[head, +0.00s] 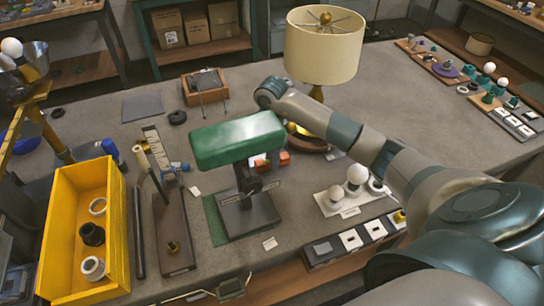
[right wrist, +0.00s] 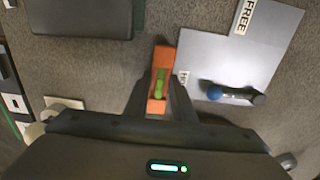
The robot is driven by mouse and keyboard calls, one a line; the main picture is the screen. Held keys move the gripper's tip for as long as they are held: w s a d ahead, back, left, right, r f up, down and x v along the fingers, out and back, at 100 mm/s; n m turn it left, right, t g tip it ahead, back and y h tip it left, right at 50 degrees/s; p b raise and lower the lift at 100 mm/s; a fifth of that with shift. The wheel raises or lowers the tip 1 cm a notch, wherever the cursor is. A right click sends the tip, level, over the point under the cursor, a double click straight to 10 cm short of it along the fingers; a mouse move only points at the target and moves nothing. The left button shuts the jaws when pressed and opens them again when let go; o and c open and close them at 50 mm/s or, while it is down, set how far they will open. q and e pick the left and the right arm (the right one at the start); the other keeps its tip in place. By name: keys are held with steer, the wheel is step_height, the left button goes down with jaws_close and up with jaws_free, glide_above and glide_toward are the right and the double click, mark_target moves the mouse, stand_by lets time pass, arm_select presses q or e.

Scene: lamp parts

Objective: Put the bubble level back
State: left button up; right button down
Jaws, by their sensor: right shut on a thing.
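The bubble level (right wrist: 158,60) is a small orange bar with a green vial, seen in the right wrist view. My right gripper (right wrist: 160,97) is shut on it, with one dark finger on each side. The level sits over a grey surface; I cannot tell whether it touches. In the head view my right arm reaches in from the right, and the gripper is mostly hidden behind the green lamp shade (head: 238,140). Orange patches (head: 284,158) show below that shade's right end, apparently the held level. My left gripper is not in view.
A grey plate (right wrist: 228,62) with a FREE label and a blue-ended item lies beside the level in the wrist view. A cream-shaded lamp (head: 323,50) stands near my forearm. Several white bulbs (head: 357,173) are at the right, a yellow bin (head: 62,230) at the left.

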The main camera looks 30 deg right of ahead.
steer(key=shift+f, duration=0.3)
steer(key=shift+f, duration=0.1)
steer(key=c, duration=1.5)
jaws_free()
